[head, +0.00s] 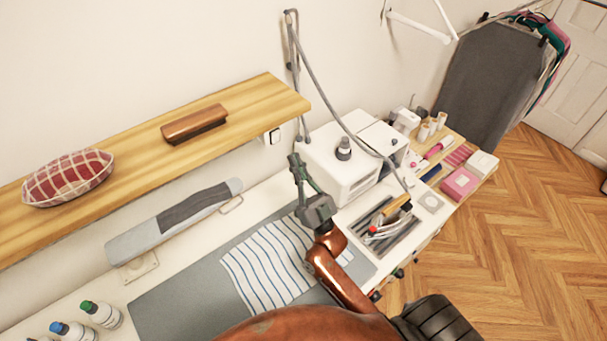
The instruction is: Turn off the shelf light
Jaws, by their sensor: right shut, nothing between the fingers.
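A small white switch with a dark edge (272,136) is on the wall just under the right end of the wooden shelf (262,92). I take it for the shelf light's switch; its on or off position is too small to read. The light itself does not show. My right gripper (296,160) is shut and empty, fingers pointing up toward the wall. Its tips are a little below and right of the switch in the picture, apart from it, beside the white steam station. My left gripper is not in view.
The white steam station (330,172) with a grey hose stands close right of my right gripper. A sleeve board (175,220) lies at the left under the shelf. A striped cloth (262,265) lies on a grey mat (170,305). A tool tray (402,240) is at the right.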

